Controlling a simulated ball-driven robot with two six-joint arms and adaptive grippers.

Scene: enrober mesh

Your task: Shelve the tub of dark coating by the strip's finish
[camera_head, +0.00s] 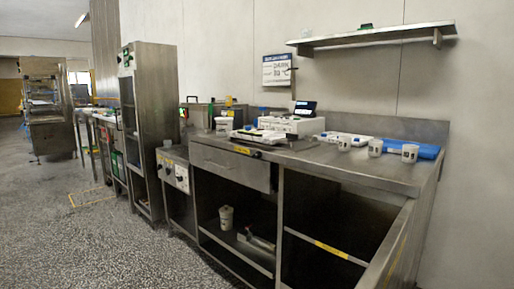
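Several small white tubs or cups are in view. Three stand toward the right end of the steel counter: one at the edge (410,153), one left of it (375,147) and one further left (344,143). Another white container (224,125) stands at the counter's left part. I cannot tell which holds dark coating, as labels and contents are too small. No strip is clearly identifiable. Neither of my grippers is in view.
The steel counter (320,160) also bears a white device (290,125) and a blue item (415,149). A wall shelf (380,36) hangs above, mostly bare. A notice (277,70) hangs on the wall. A tall steel cabinet (152,120) stands left. The speckled floor (110,240) in front is clear.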

